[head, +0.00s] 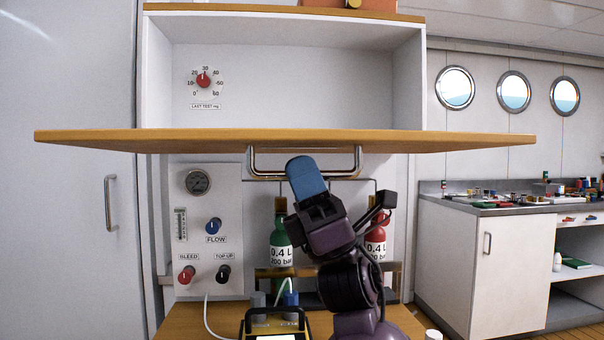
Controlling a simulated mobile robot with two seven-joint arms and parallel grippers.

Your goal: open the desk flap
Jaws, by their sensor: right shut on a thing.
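The desk flap (200,140) is a wide wooden board standing out level, seen almost edge-on, below the open white compartment (290,85). Its metal bar handle (258,165) hangs from the underside. My right gripper (306,174), with a blue finger, comes up from below and is shut on the handle. The blue finger covers the middle of the bar, so the contact itself is hidden. My left gripper is not in view.
Below the flap is a panel with a gauge (197,182) and knobs. A green cylinder (281,245) and a red cylinder (376,240) stand behind my right arm. A wooden ledge (190,320) lies below. A cluttered counter (490,209) is at right.

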